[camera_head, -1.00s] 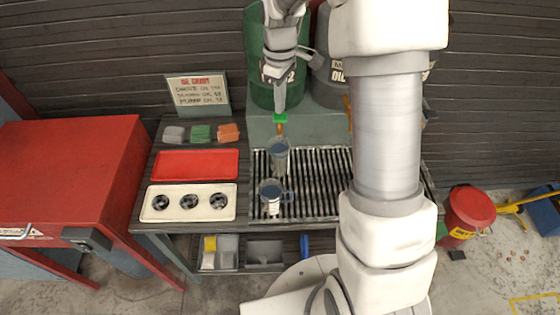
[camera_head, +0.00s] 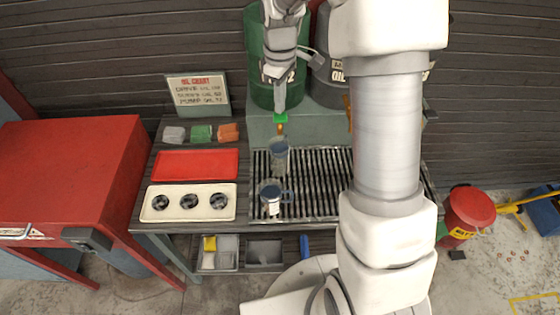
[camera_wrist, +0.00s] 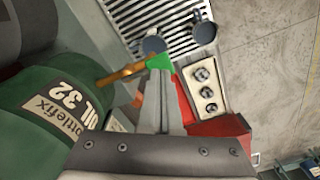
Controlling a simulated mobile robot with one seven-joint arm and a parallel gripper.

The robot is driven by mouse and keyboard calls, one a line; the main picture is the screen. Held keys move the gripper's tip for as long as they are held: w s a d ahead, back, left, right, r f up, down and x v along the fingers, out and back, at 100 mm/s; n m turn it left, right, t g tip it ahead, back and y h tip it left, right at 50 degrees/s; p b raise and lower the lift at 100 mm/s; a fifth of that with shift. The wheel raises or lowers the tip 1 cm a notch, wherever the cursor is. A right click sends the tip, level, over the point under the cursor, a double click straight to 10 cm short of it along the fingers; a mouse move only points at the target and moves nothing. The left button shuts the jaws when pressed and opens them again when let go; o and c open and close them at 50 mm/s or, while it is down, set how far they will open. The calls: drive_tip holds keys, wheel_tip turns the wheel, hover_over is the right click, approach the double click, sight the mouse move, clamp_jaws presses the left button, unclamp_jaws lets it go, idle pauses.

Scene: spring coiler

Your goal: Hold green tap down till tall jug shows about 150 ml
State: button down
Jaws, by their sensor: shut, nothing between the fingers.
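The green tap (camera_head: 281,118) sits at the front of the green oil drum (camera_head: 262,70). My gripper (camera_head: 280,108) is shut and empty, its fingertips on or right over the tap's green lever. In the wrist view the fingertips (camera_wrist: 157,72) meet the green lever (camera_wrist: 159,62) beside the brass spout (camera_wrist: 122,74). A jug (camera_head: 279,157) stands under the tap on the grate and looks the taller one. Another jug (camera_head: 271,198) with a side handle stands in front of it. The liquid level and any marks are too small to read.
The slatted grate (camera_head: 320,180) carries both jugs. A red tray (camera_head: 196,164) and a cream tray (camera_head: 160,213) with several dark round parts lie to its left. A sign (camera_head: 198,95) stands behind. A second, grey drum (camera_head: 330,85) is beside the green one.

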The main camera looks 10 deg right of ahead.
drive_tip(key=shift+f, duration=0.3)
drive_tip(key=shift+f+b, duration=1)
drive_tip(key=shift+f, duration=0.1)
idle(2.9)
idle(2.3)
wheel_tip(320, 180, up, 7)
drive_tip(key=p, duration=0.5)
